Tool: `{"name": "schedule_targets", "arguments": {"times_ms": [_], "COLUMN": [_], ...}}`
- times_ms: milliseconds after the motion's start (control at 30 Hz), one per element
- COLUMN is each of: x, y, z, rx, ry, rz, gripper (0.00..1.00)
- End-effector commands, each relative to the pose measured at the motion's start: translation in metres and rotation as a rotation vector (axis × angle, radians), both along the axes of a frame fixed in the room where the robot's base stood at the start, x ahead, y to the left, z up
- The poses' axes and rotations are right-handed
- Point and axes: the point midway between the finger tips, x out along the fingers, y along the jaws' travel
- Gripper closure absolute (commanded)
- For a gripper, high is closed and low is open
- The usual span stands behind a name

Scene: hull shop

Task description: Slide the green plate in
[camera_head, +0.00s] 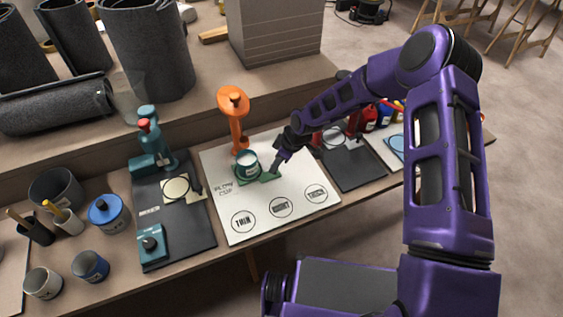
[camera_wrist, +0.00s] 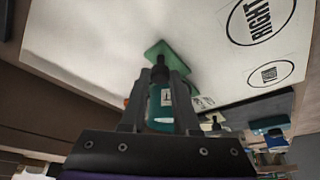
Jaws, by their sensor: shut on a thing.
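The green plate (camera_head: 268,177) lies low at the white board, its near part showing beside my gripper and beside a green cup (camera_head: 247,160) with a pale inside. The cup stands at the foot of an orange stand (camera_head: 236,118); whether it rests on the plate is unclear. My gripper (camera_head: 277,166) is shut at the plate's right end. In the wrist view the green plate (camera_wrist: 180,57) shows just beyond the fingertips (camera_wrist: 160,76), with a dark upright piece between them, seemingly its handle. A teal body with a white label (camera_wrist: 161,104) shows between the fingers.
The white board (camera_head: 228,203) has several printed circles along its front. A dark slab (camera_head: 180,228) with teal devices lies left, a dark panel (camera_head: 355,168) right. Pots and cans (camera_head: 108,214) stand farther left.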

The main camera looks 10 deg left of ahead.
Motion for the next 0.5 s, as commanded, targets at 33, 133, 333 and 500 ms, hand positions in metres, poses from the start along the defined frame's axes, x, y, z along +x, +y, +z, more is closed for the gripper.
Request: {"name": "schedule_targets", "arguments": {"times_ms": [33, 133, 333, 500], "x": [-0.0029, -0.0034, -0.0030, -0.0023], "y": [0.0051, 0.0057, 0.0047, 0.0034], "z": [0.0006, 0.0007, 0.0005, 0.0003], "rx": [0.007, 0.007, 0.006, 0.004], "ry": [0.003, 0.004, 0.004, 0.004], "rz": [0.005, 0.005, 0.005, 0.005], "gripper": [1.00, 0.69, 0.41, 0.41]}}
